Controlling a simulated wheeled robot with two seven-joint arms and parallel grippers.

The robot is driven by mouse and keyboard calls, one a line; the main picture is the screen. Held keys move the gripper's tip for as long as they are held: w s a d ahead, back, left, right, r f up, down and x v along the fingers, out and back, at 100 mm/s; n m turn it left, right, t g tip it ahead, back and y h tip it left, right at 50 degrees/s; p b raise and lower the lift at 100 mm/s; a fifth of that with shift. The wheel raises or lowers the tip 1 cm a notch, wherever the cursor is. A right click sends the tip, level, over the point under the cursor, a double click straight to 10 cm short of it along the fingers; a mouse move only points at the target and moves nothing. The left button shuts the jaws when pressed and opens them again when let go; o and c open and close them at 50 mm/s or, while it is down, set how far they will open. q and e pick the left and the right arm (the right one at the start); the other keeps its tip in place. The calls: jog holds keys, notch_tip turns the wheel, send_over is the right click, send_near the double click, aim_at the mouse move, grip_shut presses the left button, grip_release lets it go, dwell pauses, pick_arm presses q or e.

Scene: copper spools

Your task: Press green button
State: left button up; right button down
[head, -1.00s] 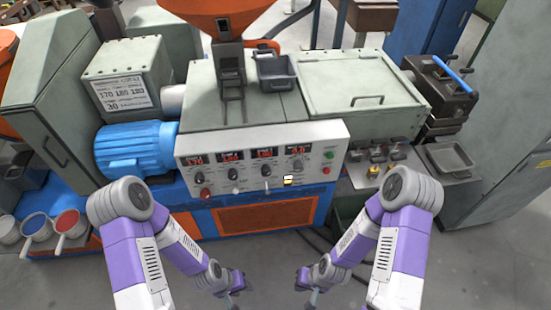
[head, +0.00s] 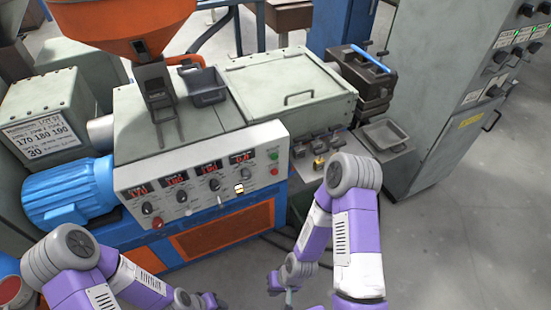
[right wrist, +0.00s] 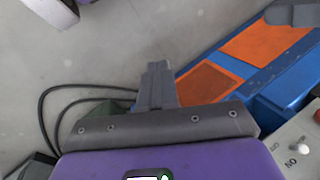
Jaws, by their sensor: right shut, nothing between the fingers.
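The small green button (head: 274,156) is at the right end of the white control panel (head: 200,203), above a red button (head: 275,171). My right gripper (head: 289,298) hangs low in front of the machine, well below and apart from the green button. In the right wrist view its fingers (right wrist: 157,78) are together with nothing between them. A corner of the control panel shows at the lower right of that view (right wrist: 300,140), but the green button does not. My left gripper (head: 213,302) is at the bottom edge of the head view, small and partly cut off; its jaws are unclear.
Small dark parts (head: 318,145) and a grey tray (head: 386,135) lie to the right. Open floor (head: 450,230) is at the right.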

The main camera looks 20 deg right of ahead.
aim_at(275, 158)
jog(key=w+d+r+m+t+b, duration=0.1)
jog(key=w+d+r+m+t, duration=0.2)
jog(key=w, duration=0.4)
jog(key=w+d+r+m+t, duration=0.1)
jog(key=w+m+t, duration=0.2)
jog(key=w+t, duration=0.3)
jog(key=w+d+r+m+t+h, duration=0.1)
jog(key=w+d+r+m+t, duration=0.3)
jog(key=r, duration=0.3)
jog(key=w+d+r+m+t+h+b, duration=0.1)
jog(key=w+d+r+m+t, duration=0.3)
jog(key=d+r+t, duration=0.1)
jog(key=shift+d+r+h, duration=0.3)
jog(key=shift+d+r, duration=0.6)
jog(key=shift+r, duration=0.05)
jog(key=shift+w, duration=0.1)
jog(key=w, duration=0.4)
jog(key=w+a+b, duration=0.1)
jog(key=w, duration=0.4)
jog(key=w+b, duration=0.1)
jog(key=w, duration=0.4)
jog(key=shift+a+r, duration=0.2)
jog(key=shift+r, duration=0.05)
